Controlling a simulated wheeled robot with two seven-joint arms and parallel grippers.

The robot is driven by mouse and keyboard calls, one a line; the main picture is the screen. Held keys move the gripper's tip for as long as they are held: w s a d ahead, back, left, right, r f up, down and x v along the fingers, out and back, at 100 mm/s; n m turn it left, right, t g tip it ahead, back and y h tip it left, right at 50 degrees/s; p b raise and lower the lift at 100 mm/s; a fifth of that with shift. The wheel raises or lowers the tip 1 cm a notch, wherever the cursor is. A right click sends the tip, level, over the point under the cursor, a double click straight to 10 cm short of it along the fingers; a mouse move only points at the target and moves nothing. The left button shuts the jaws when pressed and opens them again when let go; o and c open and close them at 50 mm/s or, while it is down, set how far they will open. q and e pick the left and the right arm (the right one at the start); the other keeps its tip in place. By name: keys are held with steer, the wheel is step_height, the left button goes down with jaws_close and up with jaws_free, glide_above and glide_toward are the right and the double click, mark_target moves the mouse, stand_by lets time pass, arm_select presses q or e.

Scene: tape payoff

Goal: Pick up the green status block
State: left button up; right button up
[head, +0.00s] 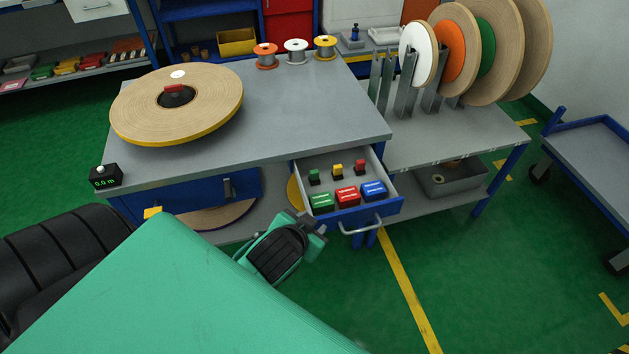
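A small green block with a raised top (314,177) stands in the back row of the open drawer (398,207), left of a yellow (337,171) and a red one (360,167). A larger, flat green block with a pale label (321,202) lies in the front row, left of a red (347,197) and a blue one (373,190). I cannot tell for sure which green block is the status block. My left gripper (317,229) is just in front of the drawer's left front corner, apart from the blocks. Its finger gap is unclear. My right gripper is out of view.
The drawer hangs under a grey workbench (300,105) with a large tape reel (205,100) on it. The drawer handle (362,228) sticks out near my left gripper. A side table (450,140) with upright reels is at the right.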

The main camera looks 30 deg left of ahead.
arm_select(q)
steer(key=w+d+r+m+t+h, duration=0.2)
steer(key=w+r+m+t, duration=0.1)
steer(key=w+r+t, duration=0.3)
steer(key=w+d+r+m+t+h, duration=0.2)
steer(key=w+r+t, duration=0.3)
steer(key=r, duration=0.4)
steer(key=w+d+r+m+g+h, duration=0.1)
steer(key=d+r+m+g+h, duration=0.1)
steer(key=d+m+g+h, duration=0.5)
steer(key=w+d+r+m+g+h, duration=0.2)
steer(key=d+m+h, duration=0.2)
steer(key=m+h, duration=0.55)
steer(key=m+g+y, duration=0.3)
steer(key=g+y, duration=0.9)
steer(key=y, duration=0.7)
glide_above(314, 171)
step_height(314, 171, down, 12)
step_height(314, 171, down, 7)
steer(key=shift+s, duration=0.15)
steer(key=shift+w+f, duration=0.2)
steer(key=shift+f, duration=3)
steer(key=c, duration=0.8)
